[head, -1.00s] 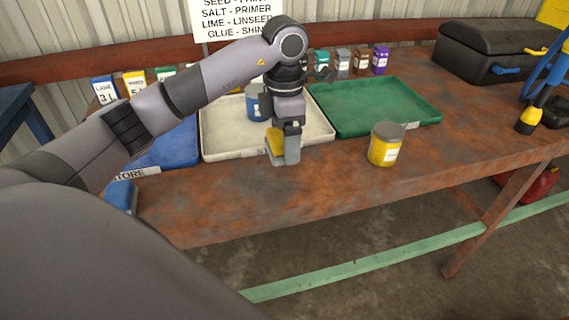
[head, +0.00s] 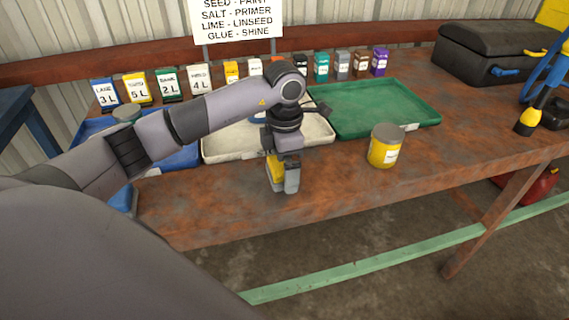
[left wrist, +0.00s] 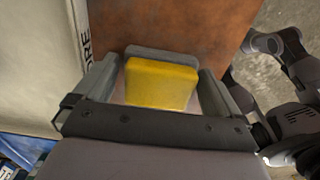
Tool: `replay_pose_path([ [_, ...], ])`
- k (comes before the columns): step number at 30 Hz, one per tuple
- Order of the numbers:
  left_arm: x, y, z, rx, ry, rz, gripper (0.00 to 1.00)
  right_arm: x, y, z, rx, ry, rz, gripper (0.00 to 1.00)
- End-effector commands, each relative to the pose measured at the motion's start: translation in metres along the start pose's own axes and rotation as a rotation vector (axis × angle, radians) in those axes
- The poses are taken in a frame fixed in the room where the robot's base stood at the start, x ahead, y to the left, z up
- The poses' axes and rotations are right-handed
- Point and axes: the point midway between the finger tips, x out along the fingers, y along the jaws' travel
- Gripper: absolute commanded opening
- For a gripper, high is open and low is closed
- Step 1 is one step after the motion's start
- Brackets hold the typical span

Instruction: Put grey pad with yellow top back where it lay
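The grey pad with the yellow top (left wrist: 162,85) is between the fingers of my left gripper (left wrist: 162,80), which look closed against its two sides. In the head view the pad (head: 274,168) shows partly behind a finger of the left gripper (head: 283,180), over the table's front part, in front of the cream tray (head: 225,150). I cannot tell whether the pad touches the table. My right gripper is not in view.
A yellow tin (head: 385,147) stands on the rusty table (head: 340,190) to the right. Behind are a green tray (head: 375,105) and a blue tray (head: 180,158) with a lidded tin (head: 127,113). Several labelled containers line the back. A black case (head: 490,50) stands right.

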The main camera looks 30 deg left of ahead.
Motion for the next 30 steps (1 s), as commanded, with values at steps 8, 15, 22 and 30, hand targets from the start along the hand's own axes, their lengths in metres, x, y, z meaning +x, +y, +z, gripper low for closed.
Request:
replay_pose_path([
  [8, -0.003, 0.000, 0.000, -0.001, -0.001, 0.000, 1.00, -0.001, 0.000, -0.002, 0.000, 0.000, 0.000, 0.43],
  [15, -0.037, 0.001, 0.001, -0.001, -0.005, 0.005, 1.00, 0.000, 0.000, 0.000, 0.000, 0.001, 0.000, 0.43],
  [22, -0.089, 0.001, 0.001, -0.001, -0.004, 0.003, 1.00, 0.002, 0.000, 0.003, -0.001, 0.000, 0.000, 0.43],
  [30, -0.120, 0.001, 0.000, -0.001, -0.001, 0.001, 1.00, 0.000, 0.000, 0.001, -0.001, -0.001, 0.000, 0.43],
])
